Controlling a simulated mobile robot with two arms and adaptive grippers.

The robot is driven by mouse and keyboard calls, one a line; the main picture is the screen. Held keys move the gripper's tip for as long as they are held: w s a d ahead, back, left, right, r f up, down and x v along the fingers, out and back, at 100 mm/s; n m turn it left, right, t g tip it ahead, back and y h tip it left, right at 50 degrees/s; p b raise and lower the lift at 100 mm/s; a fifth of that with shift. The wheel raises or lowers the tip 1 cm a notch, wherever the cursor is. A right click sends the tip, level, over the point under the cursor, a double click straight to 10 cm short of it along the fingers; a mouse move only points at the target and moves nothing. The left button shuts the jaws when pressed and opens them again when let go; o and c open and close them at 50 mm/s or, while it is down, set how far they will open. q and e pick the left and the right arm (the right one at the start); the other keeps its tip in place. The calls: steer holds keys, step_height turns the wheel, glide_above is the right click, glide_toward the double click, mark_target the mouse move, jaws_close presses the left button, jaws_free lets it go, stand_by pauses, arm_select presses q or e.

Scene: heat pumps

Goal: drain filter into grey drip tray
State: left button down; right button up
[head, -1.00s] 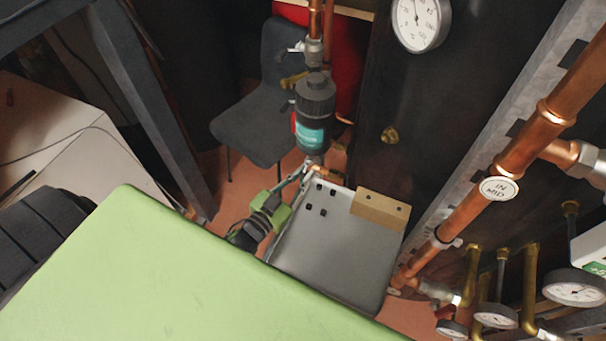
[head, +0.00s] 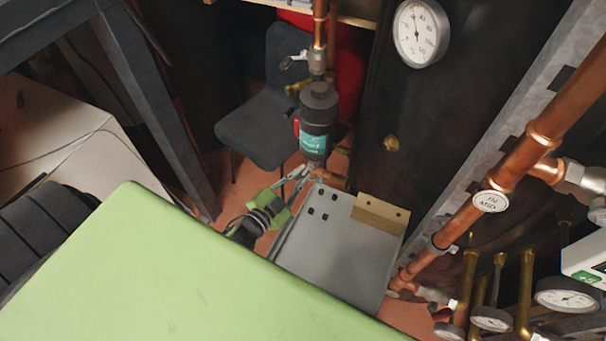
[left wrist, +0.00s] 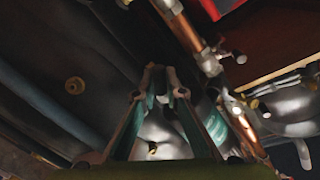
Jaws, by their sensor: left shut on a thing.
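The filter (head: 318,118) is a black-capped cylinder with a teal label, fixed upright on a copper pipe. The grey drip tray (head: 330,250) is below it, with several black square marks near its far left corner. My left gripper (head: 297,174), green and black, reaches in just under the filter at the tray's far left edge. It is shut on a small part at the filter's bottom, likely the drain valve; the part itself is mostly hidden. In the left wrist view the finger tips (left wrist: 164,80) nearly meet. No liquid is visible in the tray. My right gripper is not in view.
A large green surface (head: 170,270) fills the near left. A dark chair (head: 262,110) stands behind the filter. Copper pipes (head: 510,165) with gauges run along the right. A tan block (head: 380,213) sits on the tray's far right edge.

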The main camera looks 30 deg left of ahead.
arm_select(q)
steer(key=shift+a+r+m+y+p, duration=0.15)
steer(key=shift+a+r+m+p, duration=0.1)
steer(key=shift+m, duration=0.35)
steer(key=shift+a+r+m+y+p, duration=0.15)
steer(key=shift+m+p, duration=0.1)
steer(key=shift+m, duration=0.35)
steer(key=shift+a+r+m+g+y+p, duration=0.1)
steer(key=shift+r+m+g+y+p, duration=0.1)
steer(key=shift+m, duration=0.4)
steer(key=shift+a+r+m+g+y+p, duration=0.1)
steer(key=shift+r+m+p, duration=0.05)
steer(key=shift+m, duration=0.45)
steer(key=shift+a+r+m+y, duration=0.15)
steer(key=shift+r+m+y, duration=0.15)
steer(key=shift+m, duration=0.7)
steer(key=shift+r+m+y, duration=0.4)
steer(key=shift+r+m, duration=0.05)
steer(key=shift+m, duration=0.75)
steer(key=c, duration=2.1)
jaws_free()
